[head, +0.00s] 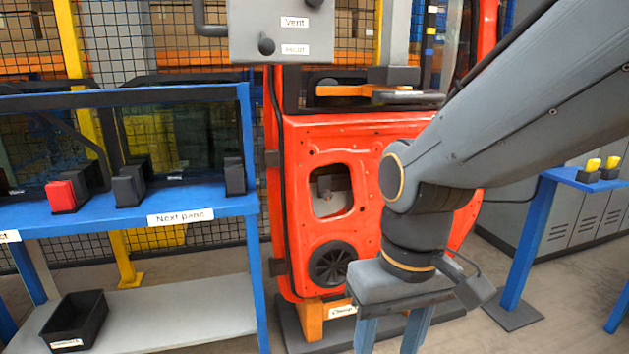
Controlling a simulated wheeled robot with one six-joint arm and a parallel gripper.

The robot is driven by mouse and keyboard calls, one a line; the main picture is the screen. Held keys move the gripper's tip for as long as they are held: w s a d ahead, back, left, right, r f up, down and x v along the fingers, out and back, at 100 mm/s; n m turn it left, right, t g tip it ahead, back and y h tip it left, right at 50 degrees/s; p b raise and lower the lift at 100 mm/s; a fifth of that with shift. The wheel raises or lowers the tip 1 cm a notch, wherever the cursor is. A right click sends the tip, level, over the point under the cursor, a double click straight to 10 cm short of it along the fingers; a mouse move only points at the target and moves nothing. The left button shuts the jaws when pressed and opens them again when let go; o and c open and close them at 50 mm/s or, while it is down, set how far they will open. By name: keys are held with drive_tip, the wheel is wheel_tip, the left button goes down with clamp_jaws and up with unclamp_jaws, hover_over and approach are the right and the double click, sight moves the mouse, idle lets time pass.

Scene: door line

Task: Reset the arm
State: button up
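My arm comes in from the upper right and bends down in front of the orange-red car door. My gripper (391,333) hangs low, pointing down, with its two blue-grey fingers spread apart. The fingertips run off the bottom edge of the picture. I see nothing between the visible parts of the fingers. The car door (365,140) stands upright behind my arm, and my wrist hides part of its right side.
A blue rack (110,222) at left has a "Next pane" label, dark panes and a red block (62,196). A black bin (75,322) sits on its lower shelf. A grey box (280,32) with knobs hangs above. A blue stand (530,240) with yellow buttons is at right.

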drive_tip(key=d+r+m+p, duration=0.3)
drive_tip(key=d+r+p, duration=0.6)
drive_tip(key=p, duration=0.9)
drive_tip(key=shift+w+d+r+h+p, duration=0.2)
drive_tip(key=shift+d+r+h+p, duration=0.1)
drive_tip(key=shift+r, duration=0.6)
idle(0.4)
